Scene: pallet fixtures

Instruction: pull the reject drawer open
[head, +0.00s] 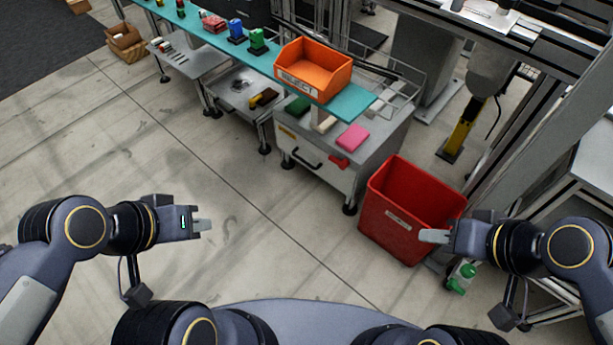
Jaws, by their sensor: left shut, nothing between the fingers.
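A grey cabinet (375,156) stands under the turquoise shelf. Its pale drawer front (325,174) has a dark bar handle (307,158) and looks closed. An orange bin (290,87) with a REJECT label sits on the shelf above it. My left gripper (208,225) is shut and empty over the floor, left of and nearer than the drawer, clear of the handle. My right gripper (424,236) is in front of the red bin's right side, apart from the drawer. Its fingers are seen edge-on, so their opening cannot be told.
A red bin (388,218) stands right of the cabinet, close to its front corner. A pink block (352,137) and a red piece (338,162) lie on the cabinet. The floor before the drawer is clear.

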